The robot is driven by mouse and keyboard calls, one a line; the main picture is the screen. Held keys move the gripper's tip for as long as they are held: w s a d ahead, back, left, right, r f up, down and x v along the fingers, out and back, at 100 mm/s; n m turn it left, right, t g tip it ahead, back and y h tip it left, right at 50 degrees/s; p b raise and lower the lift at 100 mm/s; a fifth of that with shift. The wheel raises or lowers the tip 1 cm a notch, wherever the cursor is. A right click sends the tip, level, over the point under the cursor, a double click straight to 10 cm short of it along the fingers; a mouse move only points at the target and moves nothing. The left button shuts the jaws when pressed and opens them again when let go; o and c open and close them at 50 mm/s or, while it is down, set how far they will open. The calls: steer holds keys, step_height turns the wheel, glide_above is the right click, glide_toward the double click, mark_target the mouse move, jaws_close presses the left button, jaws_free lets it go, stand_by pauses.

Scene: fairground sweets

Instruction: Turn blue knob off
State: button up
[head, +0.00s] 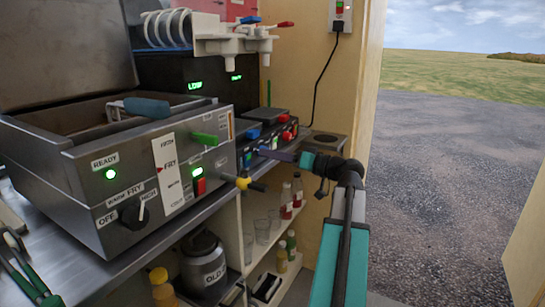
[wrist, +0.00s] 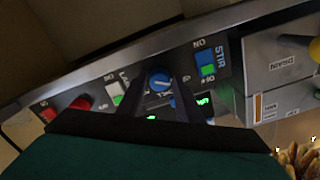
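The blue knob (wrist: 160,79) sits on the dark front panel in the wrist view, with a light pointer mark on its face. My gripper (wrist: 157,85) has its two dark fingers apart, one to each side of the knob. Whether the fingertips touch it I cannot tell. In the head view my gripper (head: 262,153) reaches left to the front of the small dark machine (head: 275,131) and covers part of that panel. The knob cannot be made out clearly there.
A blue STIR switch (wrist: 207,63) is right of the knob. A white switch (wrist: 117,91) and a red knob (wrist: 80,103) are left. A steel fryer (head: 120,170) with a yellow-tipped lever (head: 243,183) stands beside my gripper. Bottles (head: 286,200) stand on shelves below.

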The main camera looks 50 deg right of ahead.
steer(key=shift+o, duration=1.1)
steer(key=p+v, duration=0.2)
steer(key=v, duration=1.2)
steer(key=shift+p, duration=0.3)
